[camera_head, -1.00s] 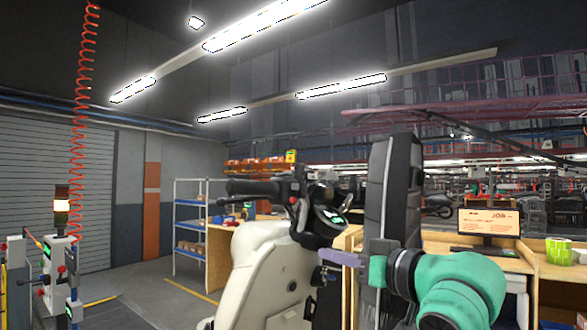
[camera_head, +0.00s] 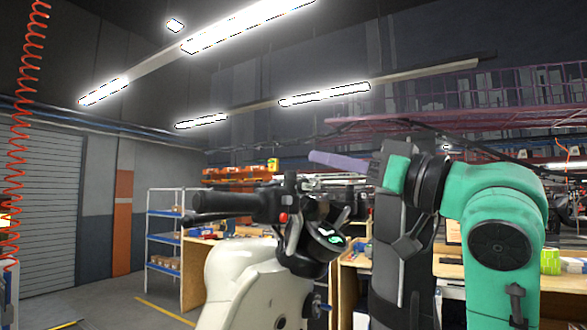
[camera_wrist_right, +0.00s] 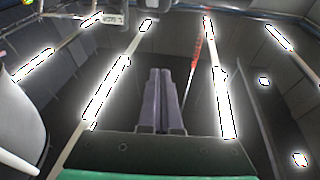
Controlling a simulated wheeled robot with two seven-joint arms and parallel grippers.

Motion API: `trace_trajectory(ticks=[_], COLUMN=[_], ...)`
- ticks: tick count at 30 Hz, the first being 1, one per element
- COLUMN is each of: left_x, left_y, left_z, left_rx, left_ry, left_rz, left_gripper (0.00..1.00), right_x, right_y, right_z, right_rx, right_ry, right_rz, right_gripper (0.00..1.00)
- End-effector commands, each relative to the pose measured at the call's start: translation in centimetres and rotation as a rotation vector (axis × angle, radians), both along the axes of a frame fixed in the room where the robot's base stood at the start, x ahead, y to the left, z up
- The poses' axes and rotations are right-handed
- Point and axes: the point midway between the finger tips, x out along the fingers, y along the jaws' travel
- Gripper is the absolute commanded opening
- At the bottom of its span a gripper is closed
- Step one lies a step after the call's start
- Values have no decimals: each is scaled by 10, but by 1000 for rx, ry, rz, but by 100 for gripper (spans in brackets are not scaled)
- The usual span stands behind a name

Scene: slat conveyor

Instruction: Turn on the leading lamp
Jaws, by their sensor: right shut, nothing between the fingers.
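A white scooter (camera_head: 250,275) stands in front of me in the head view. Its black handlebar (camera_head: 240,206) carries a small red button (camera_head: 284,217). A round dash with a lit green display (camera_head: 330,236) sits to the right of it. I cannot make out a front lamp on it. My right gripper (camera_head: 313,156) has purple fingers, raised above and to the right of the handlebar, apart from it. In the right wrist view its fingers (camera_wrist_right: 160,72) are together with nothing between them. My left gripper is out of view.
A blue-framed shelf (camera_head: 165,240) stands behind at the left, with a wooden bench (camera_head: 205,265) beside it. An orange post (camera_head: 122,222) and a roller door (camera_head: 45,210) are further left. A red coiled hose (camera_head: 22,130) hangs at the left edge.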

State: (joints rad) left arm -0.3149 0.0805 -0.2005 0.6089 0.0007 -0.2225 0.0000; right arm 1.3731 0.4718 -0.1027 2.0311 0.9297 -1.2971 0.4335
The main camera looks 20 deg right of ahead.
Motion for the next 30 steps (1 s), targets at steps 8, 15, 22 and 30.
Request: trace_trajectory(ticks=[8,15,22,30], left_x=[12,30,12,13], left_y=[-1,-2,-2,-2], left_z=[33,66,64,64], left_rx=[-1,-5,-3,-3], left_ry=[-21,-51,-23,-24], left_rz=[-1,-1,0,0], left_gripper=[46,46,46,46], right_x=[38,79,67,64], right_y=[26,55,48,47], right_z=[18,32,-6,-11], right_rx=[-1,0,0,0], right_ry=[8,8,6,4], right_rz=[4,3,0,-1], right_gripper=[0,0,0,0])
